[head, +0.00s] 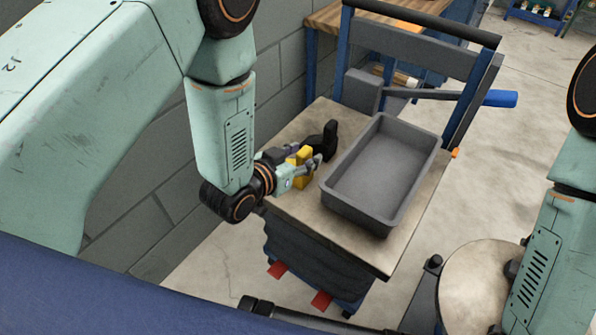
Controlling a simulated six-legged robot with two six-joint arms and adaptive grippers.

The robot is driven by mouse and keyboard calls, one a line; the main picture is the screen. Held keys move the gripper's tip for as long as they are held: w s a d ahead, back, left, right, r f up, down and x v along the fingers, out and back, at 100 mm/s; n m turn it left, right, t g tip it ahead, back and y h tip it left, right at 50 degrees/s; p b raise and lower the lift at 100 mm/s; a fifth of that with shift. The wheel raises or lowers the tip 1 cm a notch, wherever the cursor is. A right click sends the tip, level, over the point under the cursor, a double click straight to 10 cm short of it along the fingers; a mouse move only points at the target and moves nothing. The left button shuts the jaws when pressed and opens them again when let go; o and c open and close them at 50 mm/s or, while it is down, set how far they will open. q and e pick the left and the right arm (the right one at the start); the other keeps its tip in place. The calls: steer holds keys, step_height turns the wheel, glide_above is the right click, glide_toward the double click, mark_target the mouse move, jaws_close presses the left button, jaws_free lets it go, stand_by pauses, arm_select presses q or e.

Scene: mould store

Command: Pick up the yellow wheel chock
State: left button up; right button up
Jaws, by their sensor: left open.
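The yellow wheel chock (303,180) is on the cart top (387,246), to the left of the grey tray. My left gripper (305,168) is at the chock, with its fingers open and reaching on either side of it. The fingers hide part of the chock, and I cannot tell whether they touch it. My right arm comes in at the right edge, but its gripper is out of the picture.
An empty grey tray (428,150) takes up the right part of the cart top. A black object (328,141) stands just behind the chock. A lever with a blue grip (501,98) crosses behind the tray. A block wall (150,205) runs along the left.

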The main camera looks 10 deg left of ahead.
arm_select(q)
steer(key=shift+w+d+f, duration=0.25)
steer(key=shift+w+f, duration=0.05)
steer(key=shift+w, duration=0.3)
steer(key=shift+a, duration=0.1)
steer(key=shift+c, duration=0.3)
jaws_close()
steer(key=shift+r, duration=0.1)
